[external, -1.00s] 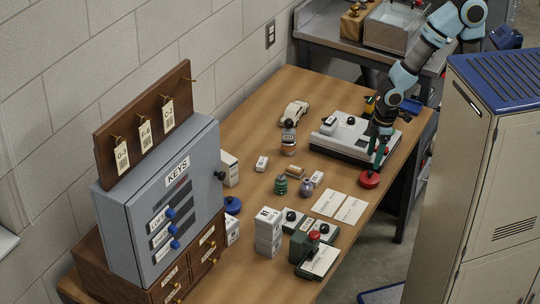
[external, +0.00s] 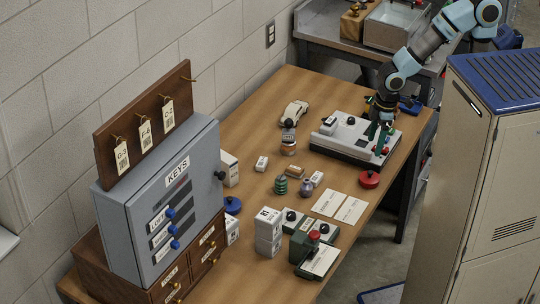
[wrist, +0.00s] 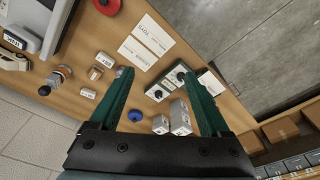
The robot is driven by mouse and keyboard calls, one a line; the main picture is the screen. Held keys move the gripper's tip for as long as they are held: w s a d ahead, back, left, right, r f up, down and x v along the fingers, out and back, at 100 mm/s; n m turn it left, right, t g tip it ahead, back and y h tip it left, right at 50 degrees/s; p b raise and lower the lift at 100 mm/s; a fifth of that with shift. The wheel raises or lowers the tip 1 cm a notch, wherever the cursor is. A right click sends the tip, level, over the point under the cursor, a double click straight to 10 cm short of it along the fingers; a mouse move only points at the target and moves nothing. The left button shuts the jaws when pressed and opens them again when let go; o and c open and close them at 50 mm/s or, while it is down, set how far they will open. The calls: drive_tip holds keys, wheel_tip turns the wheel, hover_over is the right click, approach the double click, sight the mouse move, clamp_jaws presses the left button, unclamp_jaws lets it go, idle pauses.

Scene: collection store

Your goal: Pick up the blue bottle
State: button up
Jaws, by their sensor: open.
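A tall locker (external: 500,170) stands right.

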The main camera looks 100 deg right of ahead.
drive_tip(key=w+d+f+m+y+b, duration=0.7)
drive_tip(key=f+m, duration=0.3)
drive_tip(key=m, duration=0.6)
drive_tip(key=w+d+r+m+t+y+b, duration=0.2)
drive_tip(key=w+d+r+m+t+y, duration=0.15)
drive_tip(key=d+r+m+t, duration=0.75)
drive_tip(key=n+g, duration=0.1)
drive_tip(key=g, duration=0.2)
approach(305, 187)
drive_tip(key=shift+w+a+h, duration=0.15)
drive_tip(key=shift+a+h, duration=0.2)
drive_tip(key=shift+a, duration=0.25)
drive_tip(key=x, duration=0.4)
drive_tip(key=shift+w+a+f+p, duration=0.15)
drive_tip(key=shift+a+p, duration=0.05)
drive_tip(key=shift+p, duration=0.1)
drive_tip(key=p+x, duration=0.1)
drive_tip(key=x, duration=0.4)
drive_tip(key=shift+w, duration=0.3)
drive_tip(key=shift+w+a+f+p, duration=0.15)
drive_tip(key=shift+w+a+p, duration=0.1)
drive_tip(key=shift+p, duration=0.05)
